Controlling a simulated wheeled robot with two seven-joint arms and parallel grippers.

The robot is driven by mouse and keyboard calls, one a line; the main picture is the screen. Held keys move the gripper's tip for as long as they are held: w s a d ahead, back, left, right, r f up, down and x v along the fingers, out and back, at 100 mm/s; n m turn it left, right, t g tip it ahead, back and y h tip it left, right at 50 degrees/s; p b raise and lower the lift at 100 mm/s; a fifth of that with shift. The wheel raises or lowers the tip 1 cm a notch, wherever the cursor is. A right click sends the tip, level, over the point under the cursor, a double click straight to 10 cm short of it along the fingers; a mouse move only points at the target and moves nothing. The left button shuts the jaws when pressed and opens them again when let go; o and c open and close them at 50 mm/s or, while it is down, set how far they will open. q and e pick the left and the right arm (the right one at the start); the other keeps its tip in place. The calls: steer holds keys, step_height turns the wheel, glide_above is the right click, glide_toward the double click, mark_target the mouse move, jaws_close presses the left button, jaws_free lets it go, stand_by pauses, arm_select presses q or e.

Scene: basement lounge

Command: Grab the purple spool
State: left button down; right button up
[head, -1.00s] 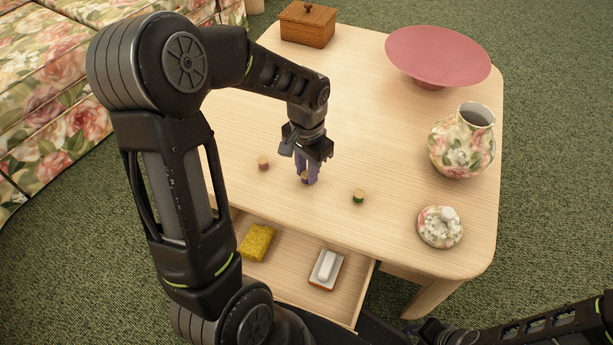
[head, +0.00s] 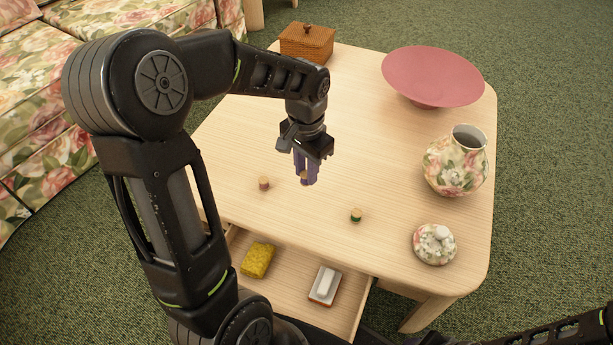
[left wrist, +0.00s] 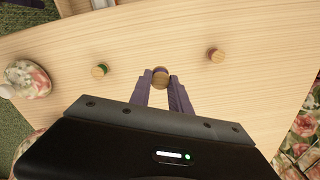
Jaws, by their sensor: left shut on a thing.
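My left gripper (head: 306,172) is shut on the purple spool (head: 304,175), holding it between its purple fingers over the coffee table. In the left wrist view the held spool (left wrist: 160,79) shows a round wooden end, with a little purple thread beside it. Its side is mostly hidden by the fingers. A mauve-pink spool (head: 264,184) stands on the table to the left of the gripper. A green spool (head: 356,215) stands to the right and nearer. My right gripper cannot be made out.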

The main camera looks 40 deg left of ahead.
arm_select(q)
step_height(320, 180, up, 2)
steer(key=shift+r, duration=0.15)
stand_by(0.6)
